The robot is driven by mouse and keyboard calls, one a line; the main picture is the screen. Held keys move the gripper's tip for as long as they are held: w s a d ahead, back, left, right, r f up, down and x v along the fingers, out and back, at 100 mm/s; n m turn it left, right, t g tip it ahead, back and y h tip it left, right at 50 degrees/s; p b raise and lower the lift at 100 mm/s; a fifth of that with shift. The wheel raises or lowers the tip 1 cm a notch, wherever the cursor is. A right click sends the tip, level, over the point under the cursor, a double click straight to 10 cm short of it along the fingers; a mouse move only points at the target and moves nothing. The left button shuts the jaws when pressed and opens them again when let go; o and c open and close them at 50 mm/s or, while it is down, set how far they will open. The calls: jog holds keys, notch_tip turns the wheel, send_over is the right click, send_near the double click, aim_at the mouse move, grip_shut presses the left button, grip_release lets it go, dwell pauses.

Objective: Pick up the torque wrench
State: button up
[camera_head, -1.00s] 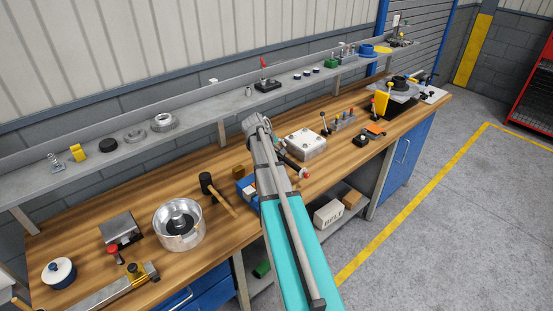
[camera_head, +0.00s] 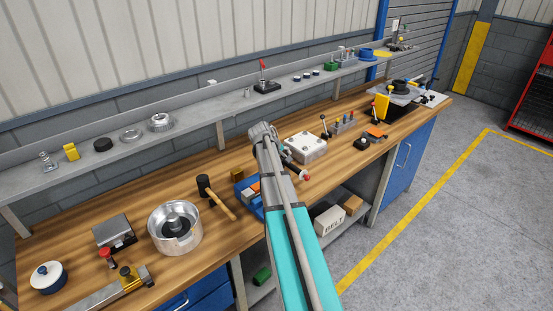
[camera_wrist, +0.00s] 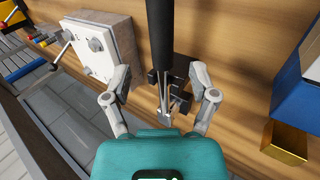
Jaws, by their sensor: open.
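The torque wrench (camera_wrist: 161,42) shows in the wrist view as a thick black grip running up out of frame, with a thin grey metal shaft below it. It seems to rest at a black stand (camera_wrist: 181,70) on the wooden bench. In the head view, a red-and-pale-tipped end of what looks like the wrench (camera_head: 303,176) sticks out right of my arm; the rest is hidden. My gripper (camera_wrist: 160,97) is open and empty, its fingers apart on either side of the wrench's shaft. My arm hides the gripper in the head view.
A white-topped metal block (camera_wrist: 92,45) stands close left of my gripper in the wrist view. A blue bin (camera_wrist: 297,95) and a brass block (camera_wrist: 287,143) are to the right. In the head view, a mallet (camera_head: 204,186) and a metal pot (camera_head: 175,226) lie left of my arm.

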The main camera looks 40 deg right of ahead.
aim_at(285, 164)
jog(key=shift+f, duration=0.1)
jog(key=b+x, duration=0.3)
jog(key=shift+a+f, duration=0.1)
jog(key=shift+a, duration=0.05)
jog(key=shift+b+x, duration=0.75)
jog(key=shift+x, duration=0.25)
grip_shut()
